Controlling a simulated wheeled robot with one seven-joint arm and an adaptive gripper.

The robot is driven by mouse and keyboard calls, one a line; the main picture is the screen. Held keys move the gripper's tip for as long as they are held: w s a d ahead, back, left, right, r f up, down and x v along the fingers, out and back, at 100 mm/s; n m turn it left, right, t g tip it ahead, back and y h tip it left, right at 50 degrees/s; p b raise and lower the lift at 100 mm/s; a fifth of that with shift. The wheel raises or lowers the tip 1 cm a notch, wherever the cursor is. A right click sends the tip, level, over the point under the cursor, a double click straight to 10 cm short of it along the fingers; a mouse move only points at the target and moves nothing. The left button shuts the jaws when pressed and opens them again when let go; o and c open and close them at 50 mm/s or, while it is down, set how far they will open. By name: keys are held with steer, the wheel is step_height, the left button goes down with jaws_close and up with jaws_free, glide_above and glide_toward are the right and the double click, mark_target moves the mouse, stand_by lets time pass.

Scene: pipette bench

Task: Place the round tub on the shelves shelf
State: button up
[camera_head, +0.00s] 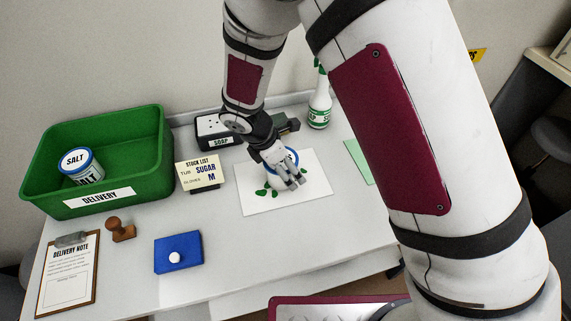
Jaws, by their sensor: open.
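My gripper (289,184) is open and reaches down at a white sheet on the bench. A round tub with a blue rim (294,155) is on the sheet right at my gripper, mostly hidden behind the fingers; I cannot tell whether they touch it. Another round tub, white with a blue lid and marked SALT (77,160), sits tilted in the green DELIVERY crate (150,186) at the left. The shelves cannot be made out for sure; a yellow sign (478,56) and pale furniture (553,50) show at the upper right, partly cut off.
The sheet (315,198) bears green leaf shapes. Around it are a STOCK LIST card (200,173), a SOAP box (217,131) and a white-and-green bottle (320,105). A stamp (120,229), clipboard (68,277) and blue box (178,251) lie front left. My arm hides the right.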

steer(key=shift+r, duration=0.1)
steer(key=v, duration=1.2)
